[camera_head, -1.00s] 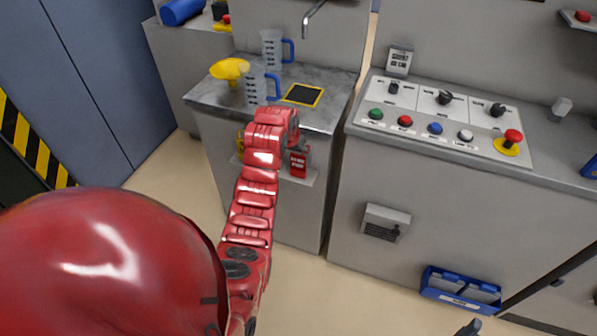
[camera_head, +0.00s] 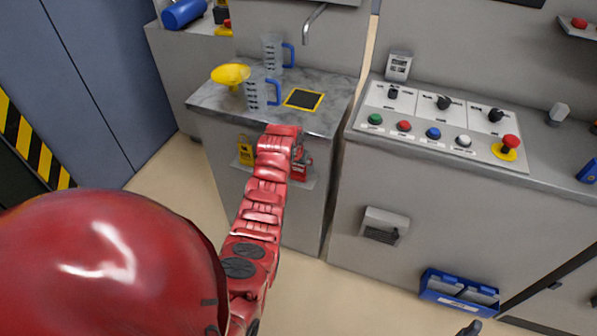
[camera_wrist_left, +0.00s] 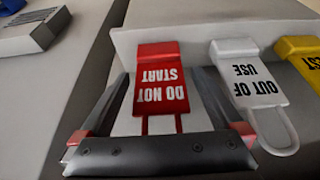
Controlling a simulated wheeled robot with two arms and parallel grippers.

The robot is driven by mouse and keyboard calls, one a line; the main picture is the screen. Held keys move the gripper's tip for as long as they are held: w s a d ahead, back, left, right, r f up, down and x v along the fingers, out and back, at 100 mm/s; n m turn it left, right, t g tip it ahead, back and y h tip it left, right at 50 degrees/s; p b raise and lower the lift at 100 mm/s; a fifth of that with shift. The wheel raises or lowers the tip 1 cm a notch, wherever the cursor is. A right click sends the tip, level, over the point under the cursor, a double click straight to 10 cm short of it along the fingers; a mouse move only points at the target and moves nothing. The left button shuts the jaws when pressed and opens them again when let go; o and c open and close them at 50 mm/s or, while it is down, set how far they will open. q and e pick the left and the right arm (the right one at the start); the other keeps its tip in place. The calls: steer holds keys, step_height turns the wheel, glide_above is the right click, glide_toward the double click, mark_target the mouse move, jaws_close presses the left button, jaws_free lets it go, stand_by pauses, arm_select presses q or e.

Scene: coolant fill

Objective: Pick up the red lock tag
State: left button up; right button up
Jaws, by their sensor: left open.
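The red lock tag (camera_wrist_left: 162,80), printed "DO NOT START", hangs on a pale rack in the left wrist view and appears upside down. Its wire loop points toward my palm. My left gripper (camera_wrist_left: 164,82) is open, with one finger on each side of the tag and a visible gap at each side. In the head view my left gripper (camera_head: 299,156) is at the front of the grey cabinet, and the wrist partly hides the tag there. A small dark tip at the head view's bottom edge may be my right gripper (camera_head: 470,328); its jaws cannot be made out.
A white "OUT OF USE" tag (camera_wrist_left: 248,75) hangs close to the right of the red one, with a yellow tag (camera_wrist_left: 302,55) beyond. A control panel (camera_head: 440,118) is at right.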

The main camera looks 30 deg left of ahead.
arm_select(q)
steer(key=c, duration=1.5)
steer(key=shift+r, duration=0.15)
steer(key=shift+r, duration=0.2)
step_height(320, 180, up, 3)
steer(key=shift+w+f+b, duration=0.1)
steer(key=shift+b, duration=0.5)
steer(key=shift+s+a+r, duration=0.25)
steer(key=shift+s+a, duration=0.45)
steer(key=shift+s, duration=1.9)
steer(key=shift+s+a+r, duration=0.25)
steer(key=shift+s+a, duration=0.5)
steer(key=shift+s, duration=1.85)
steer(key=shift+s+a+r, duration=0.25)
steer(key=shift+s+a, duration=0.45)
steer(key=shift+s, duration=1.9)
